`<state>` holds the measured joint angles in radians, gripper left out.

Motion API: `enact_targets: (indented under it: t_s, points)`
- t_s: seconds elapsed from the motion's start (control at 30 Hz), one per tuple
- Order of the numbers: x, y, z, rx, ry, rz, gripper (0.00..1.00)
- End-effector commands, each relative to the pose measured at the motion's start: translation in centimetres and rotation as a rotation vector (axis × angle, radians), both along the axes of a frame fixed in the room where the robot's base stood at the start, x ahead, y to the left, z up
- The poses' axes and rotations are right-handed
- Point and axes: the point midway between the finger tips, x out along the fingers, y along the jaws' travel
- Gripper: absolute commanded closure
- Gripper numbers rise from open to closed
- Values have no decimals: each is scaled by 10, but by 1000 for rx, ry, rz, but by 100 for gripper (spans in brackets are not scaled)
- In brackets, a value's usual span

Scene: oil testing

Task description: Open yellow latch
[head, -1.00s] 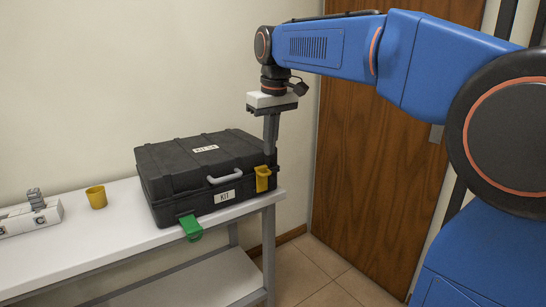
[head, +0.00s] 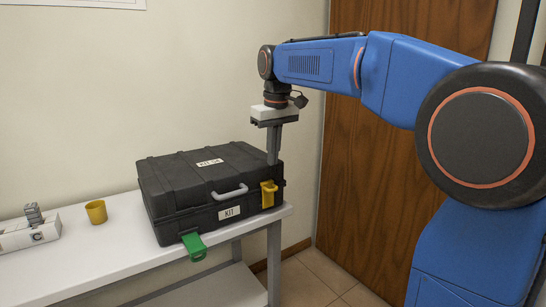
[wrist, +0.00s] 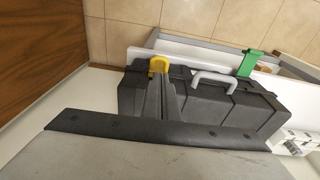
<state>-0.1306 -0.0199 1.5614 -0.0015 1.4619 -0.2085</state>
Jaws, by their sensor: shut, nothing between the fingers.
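The black case (head: 190,195) stands on the white table, lid down, with a grey handle and a KIT label on its front. The yellow latch (head: 268,195) sits upright against the front at the right end. The green latch (head: 194,246) at the left end is swung out from the case. My gripper (head: 272,162) is shut and empty, pointing down at the case's right end, just above the yellow latch. In the wrist view the closed fingers (wrist: 161,85) overlap the case top, with their tips close to the yellow latch (wrist: 159,65). I cannot tell whether they touch.
A wooden door (head: 385,190) is behind my arm. The tiled floor right of the table is clear.

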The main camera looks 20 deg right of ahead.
Motion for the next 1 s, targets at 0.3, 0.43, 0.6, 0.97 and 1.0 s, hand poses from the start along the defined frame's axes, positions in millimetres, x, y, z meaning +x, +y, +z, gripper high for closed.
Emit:
enact_targets:
  t_s: [0.3,0.43,0.6,0.97,1.0]
  points:
    - [6,1,-52,0,3,0,100]
    - [9,1,-66,-1,2,0,100]
    - [10,1,-75,0,0,0,100]
    - [10,1,-76,0,0,0,100]
    - [10,1,-76,0,-1,0,100]
